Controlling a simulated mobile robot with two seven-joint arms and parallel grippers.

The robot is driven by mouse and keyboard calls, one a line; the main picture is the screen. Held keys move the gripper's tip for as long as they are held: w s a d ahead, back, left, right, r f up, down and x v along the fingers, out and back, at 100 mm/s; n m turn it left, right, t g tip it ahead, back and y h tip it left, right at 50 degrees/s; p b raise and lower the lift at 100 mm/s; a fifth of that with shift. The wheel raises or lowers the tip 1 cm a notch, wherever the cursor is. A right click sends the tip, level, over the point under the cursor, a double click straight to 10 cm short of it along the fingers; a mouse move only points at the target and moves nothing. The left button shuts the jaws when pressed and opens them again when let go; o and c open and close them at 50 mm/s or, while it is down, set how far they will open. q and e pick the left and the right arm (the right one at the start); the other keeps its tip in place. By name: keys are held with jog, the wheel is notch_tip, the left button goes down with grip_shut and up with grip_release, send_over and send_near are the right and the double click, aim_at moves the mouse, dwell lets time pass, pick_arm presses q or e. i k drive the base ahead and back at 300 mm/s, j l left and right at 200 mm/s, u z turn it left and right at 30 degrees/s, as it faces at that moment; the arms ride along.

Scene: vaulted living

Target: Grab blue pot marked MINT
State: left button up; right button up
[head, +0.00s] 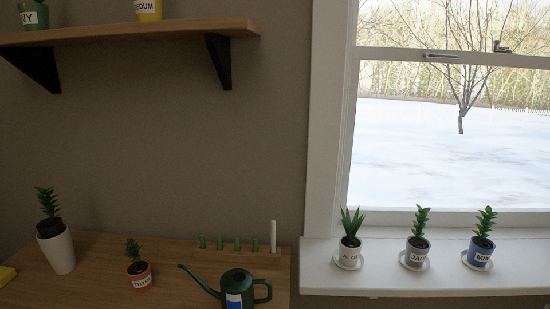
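The blue pot marked MINT (481,252) stands upright at the right end of the white windowsill, with a green plant in it. Its label reads "MIN" with the last letter cut off by the pot's curve. It sits on a small white saucer (466,261). Neither of my grippers shows in the head view, so nothing is seen touching the pot.
On the sill (390,278), the grey-blue pot (417,251) labelled "JAD" and white ALOE pot (350,251) stand left of MINT. A wooden top holds a green watering can (238,287), orange THYME pot (139,277) and white pot (57,250). A shelf (150,31) hangs above.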

aim_at(481, 249)
jog(key=z, duration=1.35)
